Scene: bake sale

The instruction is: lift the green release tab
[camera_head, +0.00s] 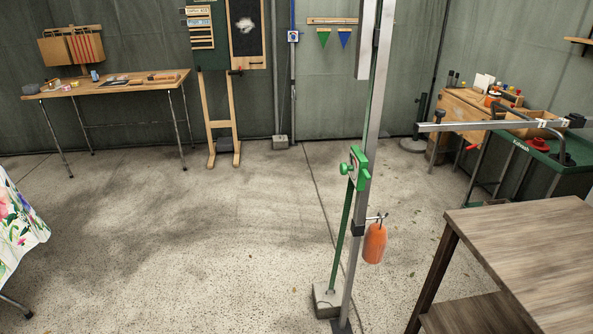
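A green piece that looks like the release tab (361,170) sits at mid-height on an upright metal post (367,110). A round green knob (345,168) sticks out on its left side. An orange weight-like object (375,243) hangs from a small hook lower on the post. A thin green pole stands close beside the post, its foot in a grey block (326,300). Neither of my grippers is in view, so nothing is seen touching the tab.
A brown wooden table (540,245) stands at the front right. A long metal bar (480,126) reaches across near the green bench (545,158). A wooden table (120,88) stands at the back left, a flowered cloth (18,225) at the left edge. The floor left of the post is clear.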

